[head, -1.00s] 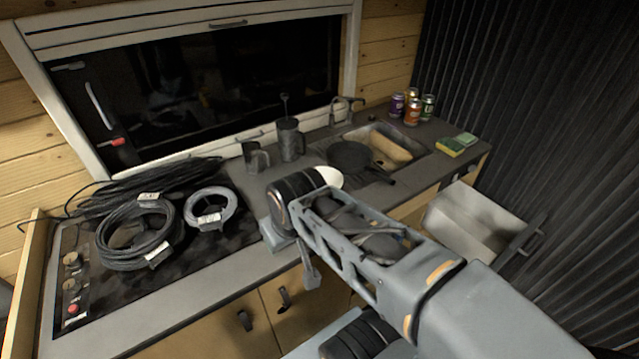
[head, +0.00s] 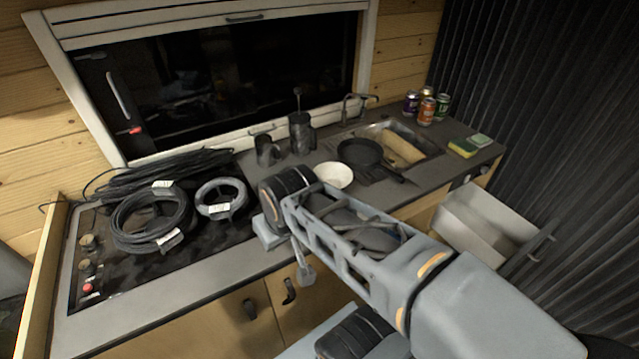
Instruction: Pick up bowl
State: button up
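A white bowl (head: 334,174) sits upright on the dark countertop, left of a black frying pan (head: 360,152). Its lower edge is close to the outline of my arm in the head view. My arm reaches in from the lower right. My gripper (head: 304,274) is partly in view below the wrist, near the front edge of the counter and apart from the bowl. The arm hides most of it, so its opening does not show.
A dark mug (head: 267,151) and a dark press jug (head: 301,133) stand behind the bowl. Coiled cables (head: 150,222) cover the hob at left. A sink (head: 408,146), several cans (head: 427,111) and sponges (head: 463,148) are at right. An open drawer (head: 480,225) juts out.

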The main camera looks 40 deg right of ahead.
aim_at(338, 174)
jog(key=u, duration=2.75)
jog(key=k, duration=1.35)
jog(key=z, duration=0.5)
